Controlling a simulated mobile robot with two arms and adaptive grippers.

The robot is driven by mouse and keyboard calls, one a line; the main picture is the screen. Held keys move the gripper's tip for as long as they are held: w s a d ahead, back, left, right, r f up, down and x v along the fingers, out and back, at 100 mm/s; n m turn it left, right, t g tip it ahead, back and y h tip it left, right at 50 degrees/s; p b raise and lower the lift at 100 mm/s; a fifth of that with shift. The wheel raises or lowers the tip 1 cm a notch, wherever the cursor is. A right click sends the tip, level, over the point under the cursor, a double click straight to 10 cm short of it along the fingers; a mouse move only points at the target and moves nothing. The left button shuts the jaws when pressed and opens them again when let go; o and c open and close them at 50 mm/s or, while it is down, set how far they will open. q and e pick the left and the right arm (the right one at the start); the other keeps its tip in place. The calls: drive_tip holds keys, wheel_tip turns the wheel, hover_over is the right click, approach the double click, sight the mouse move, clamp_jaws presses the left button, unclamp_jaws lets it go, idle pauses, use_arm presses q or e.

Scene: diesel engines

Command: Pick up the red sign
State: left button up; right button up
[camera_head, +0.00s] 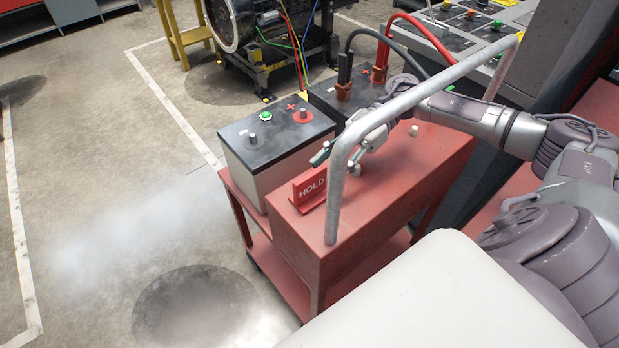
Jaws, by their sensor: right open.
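The red sign (310,189) stands upright on the red cart's raised box top, with the white letters "HOLD" showing on its face. Its right part is partly hidden behind the cart's metal handle. My right gripper (337,161) is just above and behind the sign, with its fingers apart and nothing between them. Part of the gripper is behind the handle rail, and I cannot tell whether a finger touches the sign. My left gripper is not in view.
The grey tubular handle (338,195) arches over the red cart (300,246) close to my right arm. Two batteries, the nearer one (278,138) with a green button, stand behind the sign. A control panel (478,30) is at the upper right. The floor at left is clear.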

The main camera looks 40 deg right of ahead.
sight(294, 195)
drive_tip(key=shift+a+f, duration=0.3)
drive_tip(key=shift+a, duration=0.35)
drive_tip(key=shift+a+f, duration=0.15)
drive_tip(key=shift+a, duration=0.15)
drive_tip(key=shift+w+a+f, duration=0.1)
drive_tip(key=shift+a, duration=0.1)
drive_tip(key=x, duration=0.3)
drive_tip(key=p+x, duration=0.1)
drive_tip(key=shift+a+r, duration=0.25)
drive_tip(key=shift+a+f, duration=0.15)
drive_tip(key=shift+a, duration=0.1)
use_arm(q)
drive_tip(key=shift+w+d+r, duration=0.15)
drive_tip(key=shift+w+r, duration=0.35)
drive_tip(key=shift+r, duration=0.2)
use_arm(e)
clamp_jaws()
